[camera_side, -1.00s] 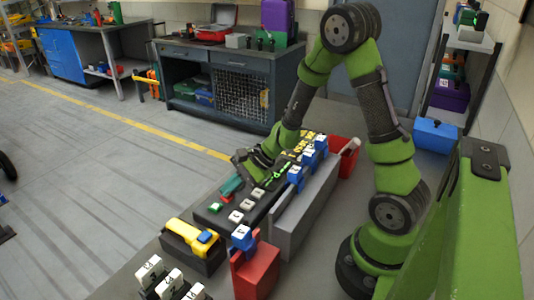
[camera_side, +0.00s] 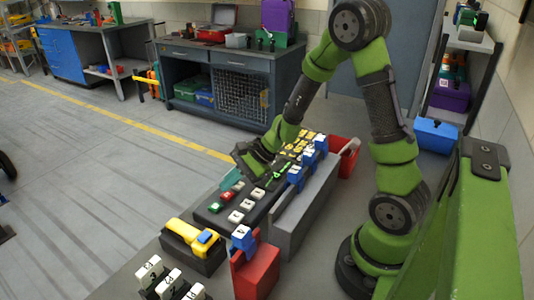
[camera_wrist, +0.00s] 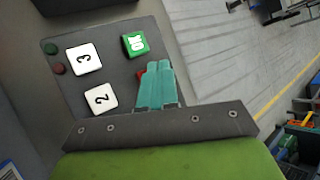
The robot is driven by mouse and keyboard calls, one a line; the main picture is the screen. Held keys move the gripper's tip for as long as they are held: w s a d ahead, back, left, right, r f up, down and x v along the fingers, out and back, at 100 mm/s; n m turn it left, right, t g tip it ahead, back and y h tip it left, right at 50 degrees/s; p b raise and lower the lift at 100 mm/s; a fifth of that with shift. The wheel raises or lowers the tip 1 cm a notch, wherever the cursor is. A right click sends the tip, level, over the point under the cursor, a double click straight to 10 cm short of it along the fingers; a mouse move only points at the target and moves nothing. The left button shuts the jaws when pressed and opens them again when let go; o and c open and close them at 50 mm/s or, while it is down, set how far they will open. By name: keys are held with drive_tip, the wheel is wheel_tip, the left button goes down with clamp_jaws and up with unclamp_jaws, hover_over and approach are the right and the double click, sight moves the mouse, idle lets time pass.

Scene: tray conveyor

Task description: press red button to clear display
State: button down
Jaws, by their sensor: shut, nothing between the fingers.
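The red button (camera_side: 228,196) sits on the dark keypad panel (camera_side: 203,220), beside the green button (camera_side: 215,207) in the side view. My gripper (camera_side: 231,181) is shut and empty, with teal fingertips just above and behind the red button. In the wrist view the shut fingers (camera_wrist: 158,72) cover most of the red button (camera_wrist: 140,75); only a sliver shows at their left. The green OK button (camera_wrist: 135,43) is clear of them.
White keys 3 (camera_wrist: 83,58) and 2 (camera_wrist: 101,97) lie beside the fingers. A yellow device (camera_side: 190,234) sits in front of the panel. A grey block (camera_side: 300,212) with blue pieces and a red holder (camera_side: 257,273) flank the right side.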

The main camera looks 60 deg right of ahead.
sight(232, 196)
drive_tip(key=shift+r, duration=2.5)
drive_tip(key=shift+s+f, duration=0.2)
drive_tip(key=shift+s, duration=0.05)
drive_tip(key=s+a+r+n+h, duration=0.4)
drive_tip(key=s+r+n, duration=0.9)
drive_tip(key=s+n, duration=0.1)
drive_tip(key=shift+s+r+n, duration=0.2)
drive_tip(key=shift+s+n, duration=0.1)
drive_tip(key=shift+s, duration=0.2)
drive_tip(key=shift+a, duration=0.1)
